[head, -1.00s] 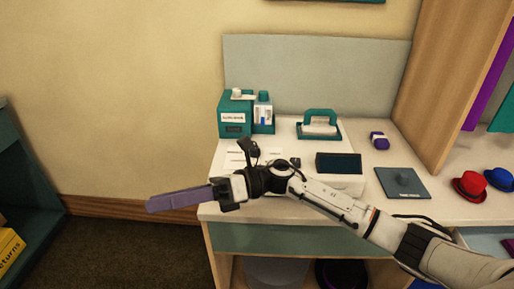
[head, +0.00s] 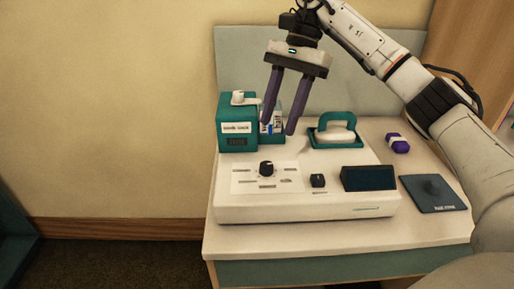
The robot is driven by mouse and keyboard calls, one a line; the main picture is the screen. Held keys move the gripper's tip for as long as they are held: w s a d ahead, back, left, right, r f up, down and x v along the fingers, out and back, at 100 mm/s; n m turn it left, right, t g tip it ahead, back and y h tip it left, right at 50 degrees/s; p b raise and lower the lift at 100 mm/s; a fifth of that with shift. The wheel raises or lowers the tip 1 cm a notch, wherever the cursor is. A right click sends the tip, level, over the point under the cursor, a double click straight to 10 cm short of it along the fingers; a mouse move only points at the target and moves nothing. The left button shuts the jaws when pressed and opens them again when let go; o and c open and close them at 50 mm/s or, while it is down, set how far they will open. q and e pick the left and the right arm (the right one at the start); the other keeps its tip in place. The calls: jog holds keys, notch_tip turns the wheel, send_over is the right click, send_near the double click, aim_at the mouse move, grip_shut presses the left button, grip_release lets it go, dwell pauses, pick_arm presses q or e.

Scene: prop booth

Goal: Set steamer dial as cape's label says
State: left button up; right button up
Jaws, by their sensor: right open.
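The steamer (head: 300,208) is a wide cream console on the table, with a white label plate on its top left. Its black round dial (head: 266,168) stands on that plate among small printed words too small to read. My right gripper (head: 278,128) is open, with two purple fingers pointing down. It hangs above and behind the dial, apart from it and empty between the fingers. No cape or cape label can be made out. My left gripper is not in view.
Behind the steamer stand a teal box (head: 238,134) with a white label and a teal-handled iron on a stand (head: 333,132). A purple roll (head: 397,144) and a dark pad with a knob (head: 434,193) lie to the right. The table's front strip is clear.

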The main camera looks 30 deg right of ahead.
jog(key=b, duration=0.2)
send_over(267, 164)
jog(key=d, duration=0.2)
notch_tip(267, 164, down, 5)
jog(key=shift+w+d, duration=0.15)
jog(key=x, duration=0.3)
jog(key=shift+f, duration=0.1)
jog(key=shift+a+f, duration=0.25)
jog(key=shift+f, duration=0.15)
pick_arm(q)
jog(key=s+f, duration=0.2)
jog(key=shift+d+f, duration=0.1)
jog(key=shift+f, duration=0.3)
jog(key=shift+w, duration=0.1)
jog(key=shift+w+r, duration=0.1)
pick_arm(e)
jog(key=c, duration=1)
